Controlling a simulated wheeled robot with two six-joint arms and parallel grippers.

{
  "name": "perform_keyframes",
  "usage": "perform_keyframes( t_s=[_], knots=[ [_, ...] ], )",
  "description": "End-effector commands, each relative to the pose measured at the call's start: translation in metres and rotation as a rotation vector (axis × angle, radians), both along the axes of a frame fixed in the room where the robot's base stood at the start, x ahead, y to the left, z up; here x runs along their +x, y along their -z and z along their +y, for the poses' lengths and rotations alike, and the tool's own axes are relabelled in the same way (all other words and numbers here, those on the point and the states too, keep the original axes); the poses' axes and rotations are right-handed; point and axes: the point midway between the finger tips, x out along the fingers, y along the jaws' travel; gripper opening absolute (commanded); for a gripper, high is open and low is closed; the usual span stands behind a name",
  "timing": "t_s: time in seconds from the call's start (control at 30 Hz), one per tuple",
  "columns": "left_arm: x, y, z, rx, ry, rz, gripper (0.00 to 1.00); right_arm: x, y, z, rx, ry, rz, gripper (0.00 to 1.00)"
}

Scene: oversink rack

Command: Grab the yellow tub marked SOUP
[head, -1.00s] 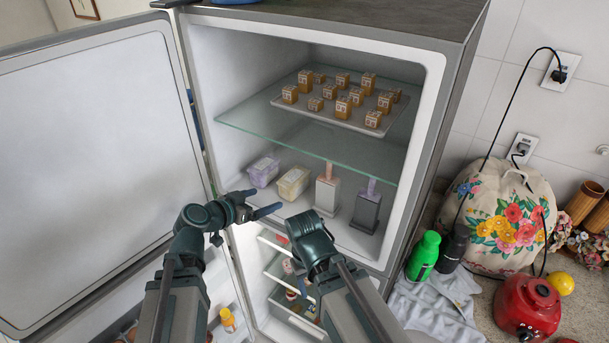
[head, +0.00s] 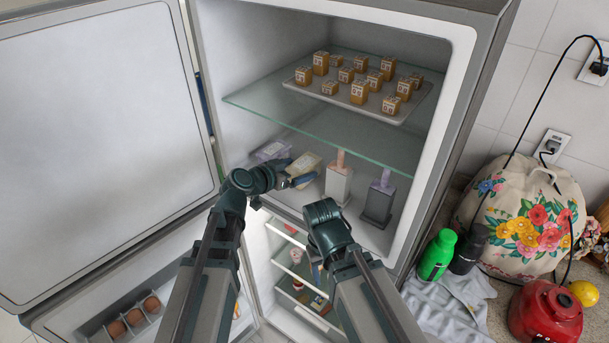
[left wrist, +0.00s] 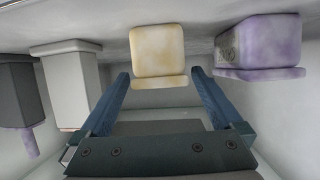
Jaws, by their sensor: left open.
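The yellow tub (head: 304,163) stands on the floor of the upper fridge compartment, partly hidden by my left gripper in the head view. It also shows in the left wrist view (left wrist: 158,52), centred ahead of the fingers. My left gripper (left wrist: 160,76) is open, its two blue fingertips to either side of the tub's near edge. I cannot see contact. No SOUP lettering is legible on it. A purple tub (head: 272,150) stands beside it; it also shows in the left wrist view (left wrist: 265,45). My right arm's end is low in front of the fridge; its fingers cannot be made out.
A light grey block-shaped container (head: 339,184) and a dark one (head: 378,203) stand right of the tubs. A glass shelf (head: 300,125) above bears a tray (head: 416,104) of small boxes. The open fridge door (head: 100,130) is at the left.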

Motion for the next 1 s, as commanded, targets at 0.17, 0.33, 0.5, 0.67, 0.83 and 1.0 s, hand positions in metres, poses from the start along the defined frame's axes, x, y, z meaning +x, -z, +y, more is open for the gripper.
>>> perform_keyframes(
  t_s=[0.17, 0.33, 0.5, 0.67, 0.83, 1.0],
  knots=[
    [0.005, 0.002, -0.004, 0.000, -0.001, 0.000, 1.00, 0.000, 0.002, 0.000, 0.000, -0.001, 0.000, 0.57],
    [0.008, 0.004, -0.006, -0.001, 0.000, 0.001, 1.00, 0.000, 0.004, 0.000, 0.000, -0.001, 0.000, 0.57],
    [0.022, 0.011, -0.017, -0.001, 0.002, 0.000, 1.00, 0.000, 0.011, 0.000, 0.000, -0.002, 0.000, 0.57],
    [0.040, 0.020, -0.031, 0.000, 0.001, 0.000, 1.00, 0.000, 0.020, 0.000, -0.001, -0.004, 0.000, 0.57],
    [0.043, 0.020, -0.035, -0.001, 0.000, 0.001, 1.00, 0.000, 0.020, 0.000, -0.001, -0.005, 0.000, 0.57],
    [0.042, 0.020, -0.035, 0.000, -0.001, 0.000, 0.91, 0.000, 0.020, 0.000, -0.001, -0.005, 0.000, 0.57]
  ],
)
